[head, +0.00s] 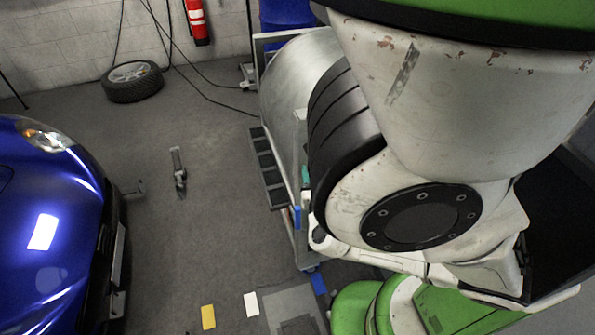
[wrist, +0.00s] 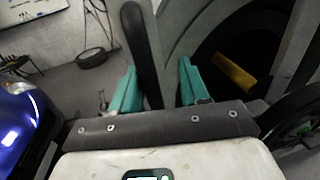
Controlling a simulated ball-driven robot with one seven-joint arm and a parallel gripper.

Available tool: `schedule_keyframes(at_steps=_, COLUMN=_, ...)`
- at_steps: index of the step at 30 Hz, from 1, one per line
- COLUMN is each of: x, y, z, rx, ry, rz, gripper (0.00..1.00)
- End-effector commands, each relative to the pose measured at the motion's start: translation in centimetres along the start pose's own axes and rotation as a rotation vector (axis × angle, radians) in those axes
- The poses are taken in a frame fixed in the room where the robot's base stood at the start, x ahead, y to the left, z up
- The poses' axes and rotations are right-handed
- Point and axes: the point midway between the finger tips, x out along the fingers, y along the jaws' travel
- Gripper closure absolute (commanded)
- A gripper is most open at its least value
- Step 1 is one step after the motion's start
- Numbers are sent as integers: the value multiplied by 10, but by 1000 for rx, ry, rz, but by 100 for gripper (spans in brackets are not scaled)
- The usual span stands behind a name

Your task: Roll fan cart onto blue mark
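The fan cart, a large silver drum (head: 292,80) on a grey frame, stands right of centre in the head view, partly hidden by my arm. A small blue patch (head: 318,283) that looks like the blue mark lies on the floor near the cart's front end. In the wrist view, my gripper (wrist: 158,82) has its two teal fingers spread apart. A dark upright bar (wrist: 139,40) shows between them, nearer the left finger, with a visible gap on the right. I cannot tell whether it touches a finger. In the head view my arm mostly hides the gripper.
A blue car (head: 55,220) fills the left side. A yellow mark (head: 208,317) and a white mark (head: 251,304) lie on the floor left of the blue patch. A loose tyre (head: 132,82) and a fire extinguisher (head: 198,22) are at the back wall. A small stand (head: 179,170) is mid-floor.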

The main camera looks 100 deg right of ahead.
Motion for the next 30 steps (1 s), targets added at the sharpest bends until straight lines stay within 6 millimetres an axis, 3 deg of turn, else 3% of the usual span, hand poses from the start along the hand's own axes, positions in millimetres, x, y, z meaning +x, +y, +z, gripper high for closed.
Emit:
schedule_keyframes(at_steps=15, x=-88, y=0, z=-1, rx=0, ry=2, rz=0, gripper=59)
schedule_keyframes(at_steps=21, x=-99, y=1, z=0, rx=0, ry=1, rz=1, gripper=59)
schedule_keyframes(at_steps=30, x=-100, y=2, z=0, rx=1, ry=1, rz=1, gripper=59)
